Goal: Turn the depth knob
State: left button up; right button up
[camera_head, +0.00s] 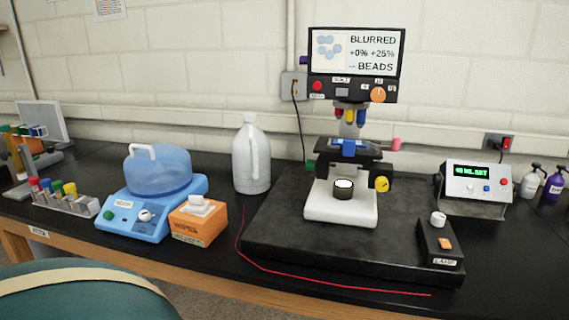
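A microscope (347,196) stands on a dark slab, with a screen (356,53) on top reading "BLURRED", "+0% +25%" and "BEADS". Below the screen, a black panel (335,89) holds a red button (317,85), a grey square button (342,92) and an orange round knob (378,94). The panel's small labels are too blurred to read, so I cannot tell which knob is marked depth. A yellow knob (382,184) sits at the right of the stage, a pink one (396,144) above it. Neither of my grippers is in view.
A lamp box (440,241) with a white knob stands at the slab's front right. A red cable (300,272) runs along its front. A grey device (476,188) is at right, a white jug (251,158) and a blue domed machine (150,210) at left. A green stool seat (80,300) is in front.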

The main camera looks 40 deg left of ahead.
aim_at(311, 165)
jog(key=k+j+u, duration=0.1)
jog(key=j+u, duration=0.35)
jog(key=j, duration=1.35)
